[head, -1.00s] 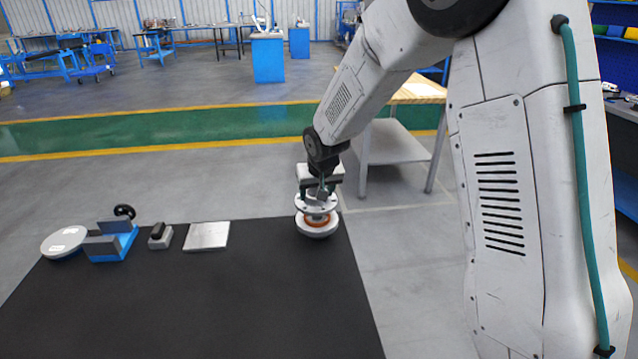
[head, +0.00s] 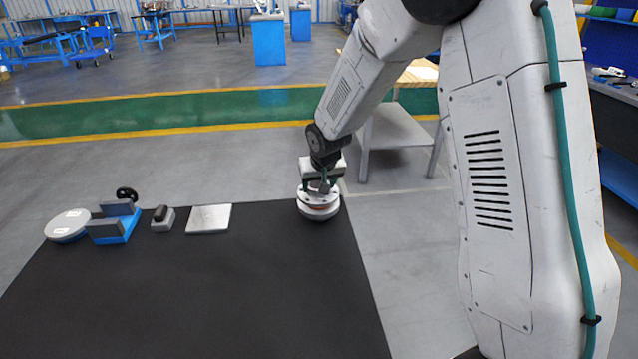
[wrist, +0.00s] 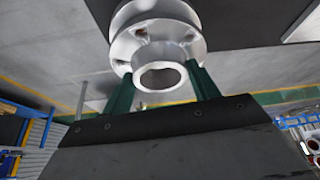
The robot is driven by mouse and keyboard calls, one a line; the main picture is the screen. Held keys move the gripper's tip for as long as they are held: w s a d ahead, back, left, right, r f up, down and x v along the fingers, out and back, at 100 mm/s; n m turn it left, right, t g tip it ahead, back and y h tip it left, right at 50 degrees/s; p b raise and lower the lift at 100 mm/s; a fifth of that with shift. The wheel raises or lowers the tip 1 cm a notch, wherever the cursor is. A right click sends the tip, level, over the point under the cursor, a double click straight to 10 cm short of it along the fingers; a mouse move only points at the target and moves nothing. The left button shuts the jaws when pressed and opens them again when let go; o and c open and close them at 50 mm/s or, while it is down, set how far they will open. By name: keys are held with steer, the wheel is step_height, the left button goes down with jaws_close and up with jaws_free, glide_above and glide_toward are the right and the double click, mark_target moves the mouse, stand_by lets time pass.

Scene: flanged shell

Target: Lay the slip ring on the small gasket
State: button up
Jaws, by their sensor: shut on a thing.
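My gripper (head: 323,186) is shut on the hub of the slip ring (head: 309,197), a pale grey flanged disc with bolt holes. In the wrist view, my gripper's green fingers (wrist: 162,80) stand on both sides of the slip ring's hub (wrist: 160,52). The slip ring is roughly level, right over a round pale flanged body (head: 318,215) at the mat's far right corner. A thin orange edge of the small gasket (head: 321,208) shows between them; the rest is hidden. I cannot tell whether the slip ring touches the gasket.
On the black mat (head: 190,290) at the far left stand a round pale disc (head: 67,225), a blue-based block fixture (head: 116,226), a small grey block with a dark top (head: 162,219) and a flat pale plate (head: 209,219). The mat's front and middle are clear.

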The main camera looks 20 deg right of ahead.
steer(key=shift+f, duration=0.55)
steer(key=o, duration=1.8)
